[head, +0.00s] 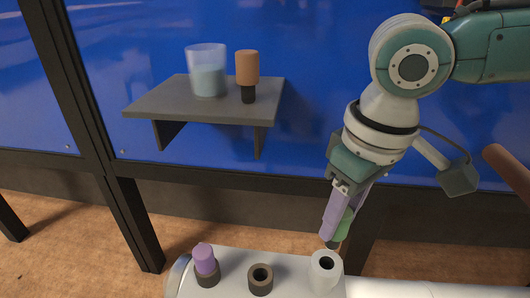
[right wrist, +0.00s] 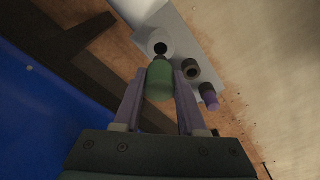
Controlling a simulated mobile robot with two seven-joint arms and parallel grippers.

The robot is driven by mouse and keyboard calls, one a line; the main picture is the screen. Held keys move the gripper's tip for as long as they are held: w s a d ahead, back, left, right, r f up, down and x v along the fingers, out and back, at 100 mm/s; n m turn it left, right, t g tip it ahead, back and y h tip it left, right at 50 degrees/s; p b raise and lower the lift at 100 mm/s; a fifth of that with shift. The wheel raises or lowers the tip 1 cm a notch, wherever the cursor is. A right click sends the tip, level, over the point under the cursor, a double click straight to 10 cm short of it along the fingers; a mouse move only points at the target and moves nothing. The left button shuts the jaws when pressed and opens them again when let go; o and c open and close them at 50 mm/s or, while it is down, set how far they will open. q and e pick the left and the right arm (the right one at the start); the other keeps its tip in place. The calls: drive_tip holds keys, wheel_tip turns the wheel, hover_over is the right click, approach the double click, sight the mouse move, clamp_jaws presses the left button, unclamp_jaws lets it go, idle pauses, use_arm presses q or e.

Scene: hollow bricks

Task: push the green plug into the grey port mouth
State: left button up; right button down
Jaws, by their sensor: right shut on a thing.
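My right gripper (head: 341,228) is shut on the green plug (head: 344,224), seen between its purple fingers. In the right wrist view the green plug (right wrist: 160,84) sits between the fingers of the right gripper (right wrist: 162,76), with its dark tip pointing away from the wrist. The grey port (head: 325,274) is a light upright cylinder with a dark round mouth. The plug's tip is close above and behind the mouth in the head view and appears outside it. The grey port (right wrist: 160,38) also shows just beyond the tip in the right wrist view. My left gripper is out of view.
A brown hollow port (head: 260,283) stands left of the grey one. Further left, a purple plug (head: 204,257) sits in another dark port (head: 207,277). A wall shelf (head: 165,103) holds a glass (head: 207,75) and a brown-topped plug (head: 247,70).

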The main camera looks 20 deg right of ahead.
drive_tip(key=shift+f+b, duration=0.6)
drive_tip(key=shift+f, duration=1.05)
drive_tip(key=shift+r+p, duration=0.1)
drive_tip(key=shift+p, duration=0.35)
drive_tip(key=shift+p, duration=0.55)
